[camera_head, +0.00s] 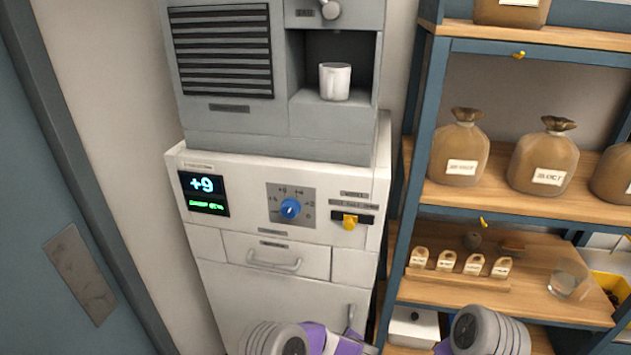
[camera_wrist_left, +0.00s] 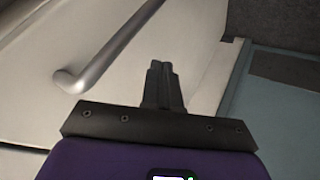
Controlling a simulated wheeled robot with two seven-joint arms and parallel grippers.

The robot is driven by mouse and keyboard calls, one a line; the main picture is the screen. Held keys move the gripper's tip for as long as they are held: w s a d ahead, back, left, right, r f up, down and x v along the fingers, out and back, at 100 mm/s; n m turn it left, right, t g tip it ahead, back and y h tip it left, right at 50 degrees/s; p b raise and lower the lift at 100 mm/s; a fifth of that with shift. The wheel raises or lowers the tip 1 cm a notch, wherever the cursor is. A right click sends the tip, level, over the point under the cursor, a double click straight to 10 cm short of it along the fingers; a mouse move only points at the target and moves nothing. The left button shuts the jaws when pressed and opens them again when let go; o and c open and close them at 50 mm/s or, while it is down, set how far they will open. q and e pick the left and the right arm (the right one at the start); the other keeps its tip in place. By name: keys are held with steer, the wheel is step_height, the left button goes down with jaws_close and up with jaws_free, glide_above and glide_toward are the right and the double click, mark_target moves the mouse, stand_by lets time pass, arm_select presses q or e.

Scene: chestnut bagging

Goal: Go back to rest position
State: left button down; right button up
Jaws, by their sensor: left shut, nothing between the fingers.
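My left gripper (camera_wrist_left: 163,75) shows in the left wrist view. Its two dark fingers are together with nothing between them. It is near a white panel (camera_wrist_left: 40,35) with a grey bar handle (camera_wrist_left: 115,45), and I cannot tell the exact gap. In the head view, grey and purple parts of my two arms show at the bottom edge. Neither gripper's fingers can be made out there, and the right gripper is out of sight.
A white cabinet (camera_head: 205,245) with a display, blue knob (camera_head: 290,208) and drawer handle (camera_head: 274,264) stands ahead, under a grey machine holding a white mug (camera_head: 335,81).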

arm_select(q)
steer(key=s+a+f+m+g+h+b, duration=0.2)
steer(key=s+a+f+m+h+b, duration=0.25)
steer(key=s+a+f, duration=0.75)
steer(key=s+a+m+g+h+b, duration=0.1)
steer(key=s+a+m+g, duration=0.1)
steer(key=s, duration=0.6)
steer(key=s+a+m+g+h+b, duration=0.1)
steer(key=s+a+m+g, duration=0.1)
steer(key=s, duration=0.7)
steer(key=shift+a+r+g, duration=0.25)
steer(key=shift+a+g, duration=0.35)
steer(key=shift+a, duration=0.2)
steer(key=shift+a, duration=0.1)
